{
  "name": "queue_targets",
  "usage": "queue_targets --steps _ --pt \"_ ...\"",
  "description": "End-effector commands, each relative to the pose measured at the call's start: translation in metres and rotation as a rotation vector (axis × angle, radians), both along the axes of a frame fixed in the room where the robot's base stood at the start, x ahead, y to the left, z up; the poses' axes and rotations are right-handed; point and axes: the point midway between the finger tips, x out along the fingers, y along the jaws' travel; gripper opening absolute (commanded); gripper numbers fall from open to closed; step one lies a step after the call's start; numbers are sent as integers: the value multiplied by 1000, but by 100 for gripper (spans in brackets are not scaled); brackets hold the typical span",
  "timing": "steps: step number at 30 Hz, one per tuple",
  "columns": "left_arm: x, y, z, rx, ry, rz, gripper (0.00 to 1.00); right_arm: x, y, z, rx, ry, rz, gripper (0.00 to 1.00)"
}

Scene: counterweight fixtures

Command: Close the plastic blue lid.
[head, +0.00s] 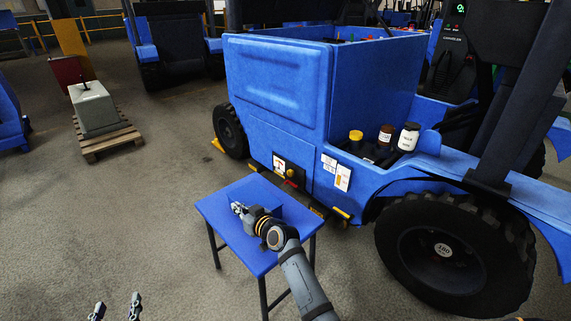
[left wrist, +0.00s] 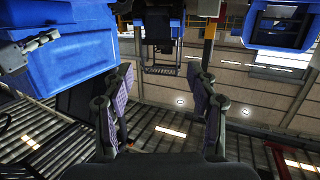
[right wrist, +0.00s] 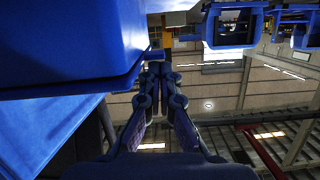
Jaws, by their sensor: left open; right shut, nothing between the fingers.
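A small blue box-like thing (head: 272,210) stands on the blue table (head: 220,205) in the head view, partly hidden by my right gripper. I cannot make out clearly which part of it is the lid or how far it is open. My right gripper (head: 238,208) is shut and empty, low over the table beside this box, pointing left. In the right wrist view its fingertips (right wrist: 160,68) meet next to large blue surfaces (right wrist: 65,45). My left gripper (head: 115,308) is open and empty at the bottom left, well away from the table. Its spread fingers also show in the left wrist view (left wrist: 160,85).
A big blue vehicle (head: 275,85) stands just behind the table, with a black wheel (head: 445,248) to the right. Several jars (head: 408,137) sit on it. A grey weight (head: 93,108) rests on a wooden pallet (head: 105,143) at the left. Floor left of the table is clear.

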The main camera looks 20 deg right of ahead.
Motion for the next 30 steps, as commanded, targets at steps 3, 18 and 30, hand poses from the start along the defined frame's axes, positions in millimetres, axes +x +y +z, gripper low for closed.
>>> queue_targets --steps 3,18,30 --pt "5 1 17 2 -71 2 58 0 -1 -3 0 0 0 0" --pt "8 1 35 5 -141 5 58 0 -1 -6 1 1 0 0" --pt "1 0 6 1 -24 1 58 1 -2 -1 0 1 -1 0"
